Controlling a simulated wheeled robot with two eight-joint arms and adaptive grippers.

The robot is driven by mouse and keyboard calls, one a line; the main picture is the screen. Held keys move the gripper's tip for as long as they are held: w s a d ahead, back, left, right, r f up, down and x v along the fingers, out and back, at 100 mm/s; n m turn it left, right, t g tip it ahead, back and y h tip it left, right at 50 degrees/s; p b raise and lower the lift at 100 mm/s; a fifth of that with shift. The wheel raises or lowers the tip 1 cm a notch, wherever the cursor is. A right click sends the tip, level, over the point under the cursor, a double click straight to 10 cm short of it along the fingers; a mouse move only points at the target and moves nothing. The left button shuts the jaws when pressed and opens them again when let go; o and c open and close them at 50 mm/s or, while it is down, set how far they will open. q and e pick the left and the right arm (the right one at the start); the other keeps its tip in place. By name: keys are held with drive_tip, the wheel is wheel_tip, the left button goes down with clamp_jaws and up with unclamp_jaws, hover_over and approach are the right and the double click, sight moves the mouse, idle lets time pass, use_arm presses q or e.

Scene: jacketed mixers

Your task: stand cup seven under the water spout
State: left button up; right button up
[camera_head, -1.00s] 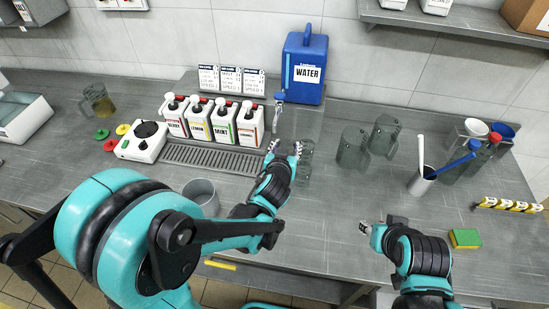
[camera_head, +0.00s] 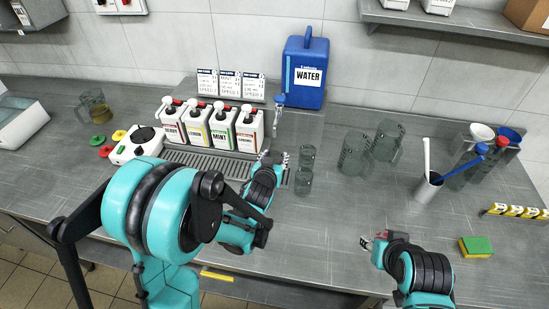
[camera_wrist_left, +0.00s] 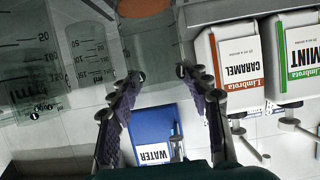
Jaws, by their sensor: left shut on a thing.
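My left gripper (camera_head: 274,158) is at the right end of the drip grille, below and a little left of the water spout (camera_head: 280,101). In the left wrist view its fingers (camera_wrist_left: 162,73) close on a clear cup (camera_wrist_left: 158,50) with a brown oval, apparently liquid, in its far end. The fingers mostly hide this cup in the head view; no number is legible. The blue water jug (camera_head: 304,72) stands behind on a raised shelf. My right gripper (camera_head: 374,241) hangs over the front right counter; its finger gap is unclear.
Two clear cups (camera_head: 304,181) stand close to the left gripper's right. Two larger clear jugs (camera_head: 355,154) stand further right. Syrup bottles (camera_head: 247,130) line the grille (camera_head: 205,163). A sponge (camera_head: 476,246) and a metal holder (camera_head: 428,188) are at right.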

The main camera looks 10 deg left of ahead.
use_arm(q)
drive_tip(key=o, duration=1.3)
drive_tip(key=shift+r, duration=0.1)
drive_tip(key=s+a+r+g+p, duration=0.1)
drive_tip(key=s+r+g, duration=0.1)
drive_tip(key=s, duration=0.7)
drive_tip(key=s+a+r+g+p, duration=0.1)
drive_tip(key=s+a+r+g, duration=0.1)
drive_tip(key=s, duration=0.7)
drive_tip(key=s+a+r+g+p, duration=0.1)
drive_tip(key=s+a+r+g, duration=0.1)
drive_tip(key=s, duration=0.7)
drive_tip(key=shift+s+r+g, duration=0.2)
drive_tip(key=shift+r+g, duration=0.1)
drive_tip(key=shift+r, duration=0.55)
